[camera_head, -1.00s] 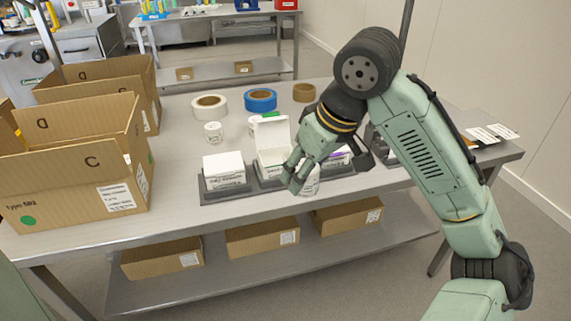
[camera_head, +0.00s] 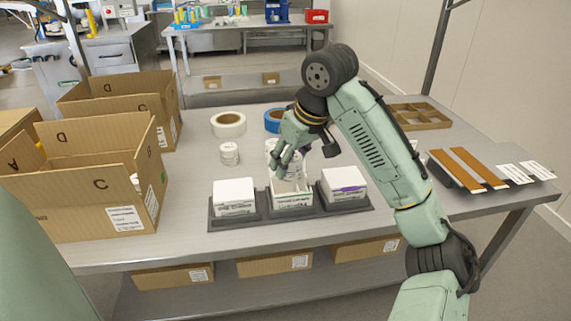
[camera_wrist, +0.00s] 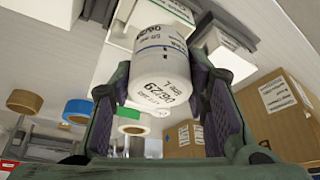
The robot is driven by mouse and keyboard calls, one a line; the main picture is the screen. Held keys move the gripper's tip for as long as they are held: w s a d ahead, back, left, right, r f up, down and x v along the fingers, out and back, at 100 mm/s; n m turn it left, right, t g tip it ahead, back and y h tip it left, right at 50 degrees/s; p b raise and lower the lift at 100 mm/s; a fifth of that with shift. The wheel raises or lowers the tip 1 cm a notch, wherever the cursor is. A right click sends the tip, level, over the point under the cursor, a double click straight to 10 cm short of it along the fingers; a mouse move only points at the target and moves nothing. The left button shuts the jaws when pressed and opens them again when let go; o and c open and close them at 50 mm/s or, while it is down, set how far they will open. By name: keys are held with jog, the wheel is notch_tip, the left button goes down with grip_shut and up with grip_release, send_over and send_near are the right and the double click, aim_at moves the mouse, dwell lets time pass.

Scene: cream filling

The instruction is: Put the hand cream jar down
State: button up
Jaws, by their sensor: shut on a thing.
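The hand cream jar (camera_wrist: 160,70) is white with dark print. In the wrist view it sits between both fingers of my gripper (camera_wrist: 170,95), which is shut on it. In the head view my gripper (camera_head: 282,170) is over the open middle white box (camera_head: 292,200), its fingers pointing down at the box's opening. The jar is largely hidden by my fingers there, so I cannot tell how deep it is or whether it touches the box. The box stands in a dark grey tray (camera_head: 222,222).
Closed white boxes stand left (camera_head: 234,195) and right (camera_head: 344,184) in the tray. Another white jar (camera_head: 229,153) and tape rolls (camera_head: 229,123) are behind. Open cardboard boxes (camera_head: 85,190) fill the table's left. A divided brown tray (camera_head: 418,116) lies at the back right.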

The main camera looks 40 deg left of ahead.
jog(key=shift+w+a, duration=0.3)
jog(key=shift+a, duration=0.35)
jog(key=p+x, duration=0.1)
jog(key=x, duration=0.2)
jog(key=shift+w+d, duration=0.1)
jog(key=shift+d, duration=0.05)
jog(key=shift+f, duration=0.45)
jog(key=shift+f, duration=0.1)
jog(key=shift+f, duration=0.5)
jog(key=o, duration=1.2)
